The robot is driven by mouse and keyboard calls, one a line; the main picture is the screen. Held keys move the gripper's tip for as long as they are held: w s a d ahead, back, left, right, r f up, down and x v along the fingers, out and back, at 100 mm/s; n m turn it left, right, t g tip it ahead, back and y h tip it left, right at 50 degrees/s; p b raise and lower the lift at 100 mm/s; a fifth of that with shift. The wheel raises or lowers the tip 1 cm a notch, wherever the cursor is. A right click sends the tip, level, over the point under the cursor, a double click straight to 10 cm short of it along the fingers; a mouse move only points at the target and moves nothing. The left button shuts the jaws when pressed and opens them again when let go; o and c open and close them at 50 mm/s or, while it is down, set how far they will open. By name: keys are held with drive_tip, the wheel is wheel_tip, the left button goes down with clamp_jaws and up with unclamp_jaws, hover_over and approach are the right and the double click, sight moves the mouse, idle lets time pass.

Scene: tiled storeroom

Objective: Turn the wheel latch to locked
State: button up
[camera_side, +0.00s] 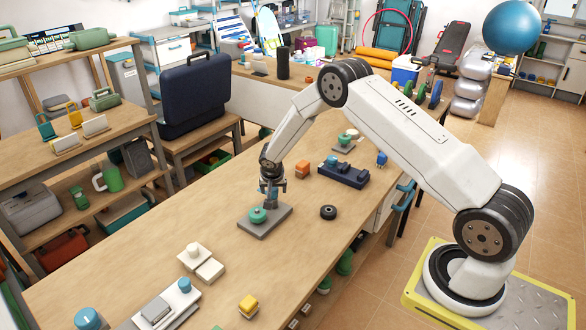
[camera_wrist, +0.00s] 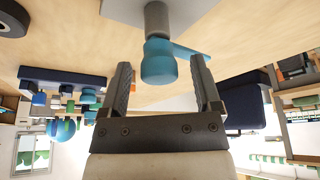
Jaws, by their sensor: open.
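A grey plate (camera_side: 275,222) lies on the wooden bench, with a round teal-green part (camera_side: 258,214) on its left side; I take this to be the wheel latch. My gripper (camera_side: 272,187) is low over the plate, just behind and right of the green part. In the wrist view my gripper (camera_wrist: 160,68) is open, with a blue knob (camera_wrist: 158,62) between its fingers. The knob ends a grey post (camera_wrist: 157,20) rising from the plate (camera_wrist: 125,12). A blue bar (camera_wrist: 205,49) runs right from it, past the right finger.
A large dark blue case (camera_side: 200,95) stands left of the bench.

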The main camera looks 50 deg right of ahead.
clamp_jaws()
